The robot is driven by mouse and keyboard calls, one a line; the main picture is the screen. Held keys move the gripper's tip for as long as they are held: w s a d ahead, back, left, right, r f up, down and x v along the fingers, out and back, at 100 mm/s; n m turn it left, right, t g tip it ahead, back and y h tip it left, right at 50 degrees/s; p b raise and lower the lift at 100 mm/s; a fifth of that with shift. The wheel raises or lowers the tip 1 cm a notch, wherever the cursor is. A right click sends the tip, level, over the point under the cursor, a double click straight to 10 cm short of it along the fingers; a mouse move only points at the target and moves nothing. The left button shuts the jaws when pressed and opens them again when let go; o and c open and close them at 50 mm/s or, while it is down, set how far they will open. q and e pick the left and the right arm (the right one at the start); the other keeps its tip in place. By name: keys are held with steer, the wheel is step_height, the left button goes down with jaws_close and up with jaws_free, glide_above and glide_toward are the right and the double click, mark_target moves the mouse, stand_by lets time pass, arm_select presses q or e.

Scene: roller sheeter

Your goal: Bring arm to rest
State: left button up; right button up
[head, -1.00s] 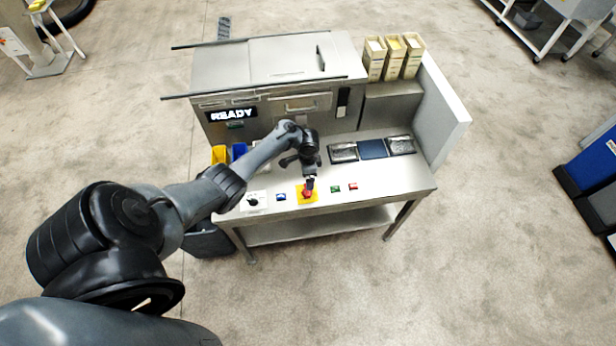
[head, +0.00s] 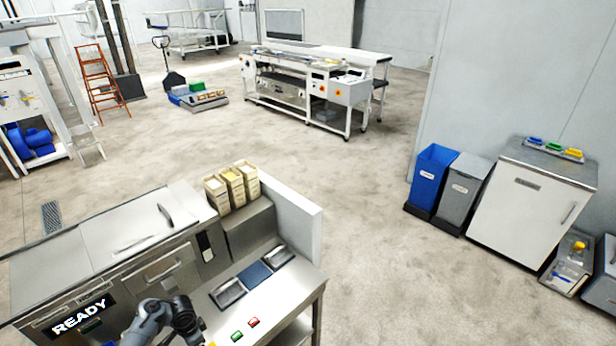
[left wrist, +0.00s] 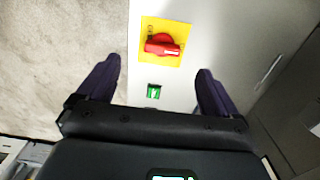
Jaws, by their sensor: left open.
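My left arm (head: 165,318) shows at the bottom of the head view, over the front of the sheeter; its fingertips are cut off there. In the left wrist view my left gripper (left wrist: 158,82) is open and empty, its two dark fingers apart. Between and beyond the fingers are a red rotary switch (left wrist: 163,44) on a yellow plate (left wrist: 148,63) and a green button (left wrist: 153,91). The sheeter (head: 130,240) has a display reading READY (head: 82,315). My right gripper is not in view.
Several cream bins (head: 231,188) stand on the sheeter's back right. Dark trays (head: 229,292) and green (head: 237,336) and red (head: 254,322) buttons lie along its worktop. A white panel (head: 305,230) borders its right side. Blue (head: 433,180) and grey (head: 464,190) waste bins stand beside a cabinet (head: 525,195). The floor between is clear.

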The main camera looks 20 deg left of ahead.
arm_select(q)
steer(key=s+d+f+m+g+p, duration=0.1)
steer(key=s+d+f+p, duration=0.15)
steer(key=s+d, duration=0.4)
steer(key=s+d+f+g+p, duration=0.1)
steer(key=s+d+f, duration=0.25)
steer(key=s, duration=0.55)
steer(key=s+d+r+p, duration=0.1)
steer(key=s+d+r, duration=0.15)
steer(key=d, duration=0.35)
steer(key=d+r+t+p, duration=0.2)
steer(key=d+r+t, duration=0.2)
steer(key=d+r, duration=0.9)
step_height(320, 180, up, 18)
steer(key=w+d+n+t, duration=0.1)
steer(key=w+n+t, duration=0.1)
steer(key=n, duration=0.1)
steer(key=shift+w+d+f, duration=0.15)
steer(key=shift+w+d, duration=0.1)
steer(key=shift+w, duration=0.1)
